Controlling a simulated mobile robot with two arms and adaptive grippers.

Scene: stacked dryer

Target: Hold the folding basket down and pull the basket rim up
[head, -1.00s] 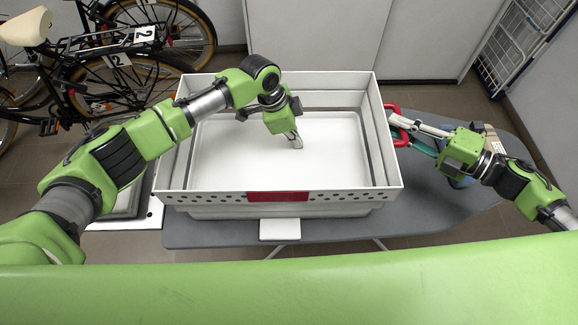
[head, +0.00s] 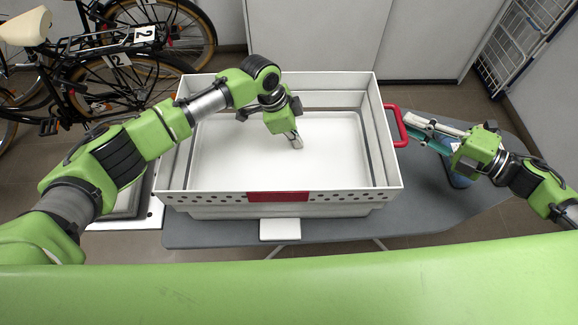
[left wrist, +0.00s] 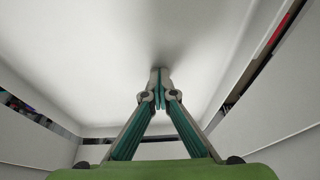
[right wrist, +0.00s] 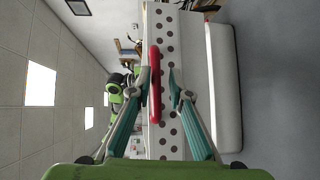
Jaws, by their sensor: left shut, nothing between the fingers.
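The white folding basket (head: 350,205) stands unfolded on the ironing board, its rim raised above its floor. It has a red front label (head: 278,197) and a red side handle (head: 403,128) at the right. My left gripper (head: 297,142) is shut and empty inside the basket, fingertips down at the white floor; the left wrist view shows the tips together (left wrist: 158,75). My right gripper (head: 418,127) is just outside the right wall beside the red handle. In the right wrist view its fingers (right wrist: 160,90) are spread, with the red handle (right wrist: 154,85) ahead between them.
The grey ironing board (head: 440,205) extends to the right under the basket. Bicycles (head: 120,75) stand at the left, and a white wire rack (head: 520,40) is at the back right.

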